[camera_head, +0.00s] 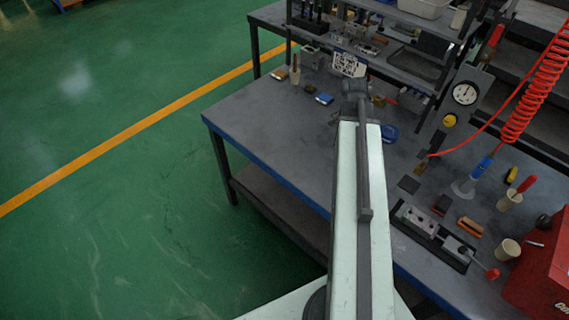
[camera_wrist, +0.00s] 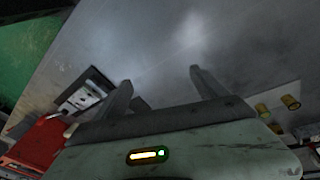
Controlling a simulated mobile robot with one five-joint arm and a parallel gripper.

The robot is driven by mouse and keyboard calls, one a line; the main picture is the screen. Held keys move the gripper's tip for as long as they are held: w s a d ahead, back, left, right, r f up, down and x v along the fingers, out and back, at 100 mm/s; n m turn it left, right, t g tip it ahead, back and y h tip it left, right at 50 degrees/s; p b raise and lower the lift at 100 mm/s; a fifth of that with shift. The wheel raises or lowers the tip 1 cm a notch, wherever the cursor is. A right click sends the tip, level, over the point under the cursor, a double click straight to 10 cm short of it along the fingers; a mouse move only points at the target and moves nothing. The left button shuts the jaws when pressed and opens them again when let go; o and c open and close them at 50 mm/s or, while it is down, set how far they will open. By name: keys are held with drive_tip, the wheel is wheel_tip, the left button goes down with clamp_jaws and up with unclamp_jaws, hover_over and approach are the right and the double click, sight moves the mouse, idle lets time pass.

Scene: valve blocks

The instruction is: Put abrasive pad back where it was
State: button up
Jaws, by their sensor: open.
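I cannot tell for certain which item is the abrasive pad. A small dark red pad (camera_head: 442,204) lies on the workbench behind the valve block tray in the head view. A flat dark grey square (camera_head: 409,184) lies up and left of it. My gripper (camera_wrist: 161,78) is open in the wrist view, with nothing between its fingers and bare grey bench top beyond them. A small dark thing (camera_wrist: 140,104) shows partly beside the left finger; I cannot tell what it is. In the head view my arm hides part of the bench, and the fingers are not clear.
The valve block tray (camera_head: 403,222) sits at the bench's front edge, with an orange-brown block (camera_head: 469,227) and cups behind it. A red box (camera_head: 545,265) stands at right. A red coiled hose (camera_head: 530,95) hangs above. The bench left of my arm is mostly clear.

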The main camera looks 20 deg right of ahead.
drive_tip(key=w+a+n, duration=0.2)
drive_tip(key=a+n, duration=0.4)
drive_tip(key=a, duration=0.6)
drive_tip(key=w+a+n+t+y, duration=0.1)
drive_tip(key=w+a+n, duration=0.2)
drive_tip(key=a, duration=0.9)
drive_tip(key=w+a+n+y, duration=0.1)
drive_tip(key=w+a+n, duration=0.2)
drive_tip(key=a+n, duration=0.6)
drive_tip(key=a, duration=0.2)
drive_tip(key=shift+w+a+f+t, duration=0.2)
drive_tip(key=shift+a+f+t, duration=0.1)
drive_tip(key=shift+a+t, duration=0.1)
drive_tip(key=shift+c, duration=0.3)
